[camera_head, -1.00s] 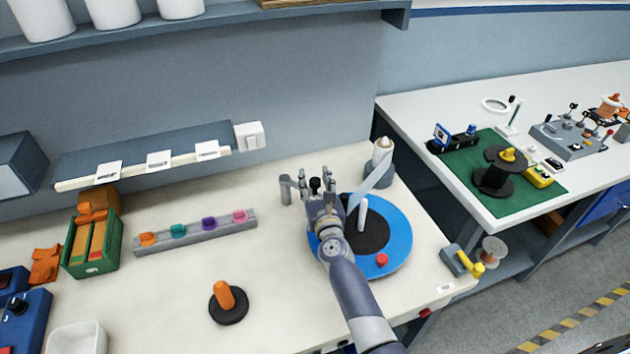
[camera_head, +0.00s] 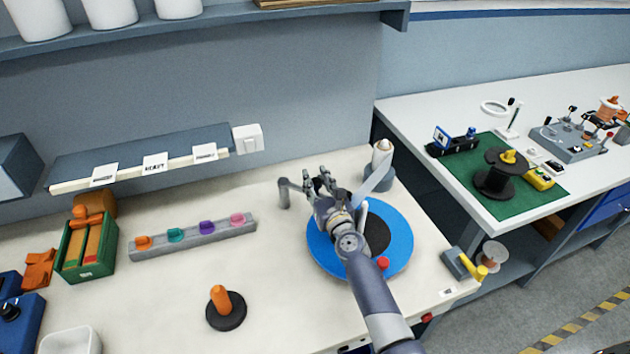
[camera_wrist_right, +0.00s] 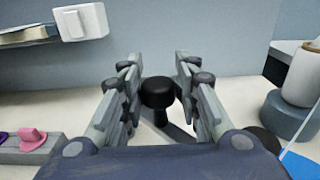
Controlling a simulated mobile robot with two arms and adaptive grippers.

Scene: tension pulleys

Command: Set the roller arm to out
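A grey post with a bent arm (camera_head: 284,193), which looks like the roller arm, stands on the bench left of the blue disc. Its right end is hidden behind my right gripper (camera_head: 318,181). In the right wrist view, a black knob on a dark stem (camera_wrist_right: 158,92) stands upright between the two fingers of my right gripper (camera_wrist_right: 157,85). The fingers are apart, with a visible gap on both sides of the knob. I cannot tell whether the knob belongs to the arm. My left gripper is not in view.
The blue disc (camera_head: 398,230) with a black centre and white peg lies under my right forearm. A grey-based cone spool (camera_head: 380,176) stands behind it. A rail with coloured knobs (camera_head: 195,237) and an orange peg on a black base (camera_head: 225,310) are to the left.

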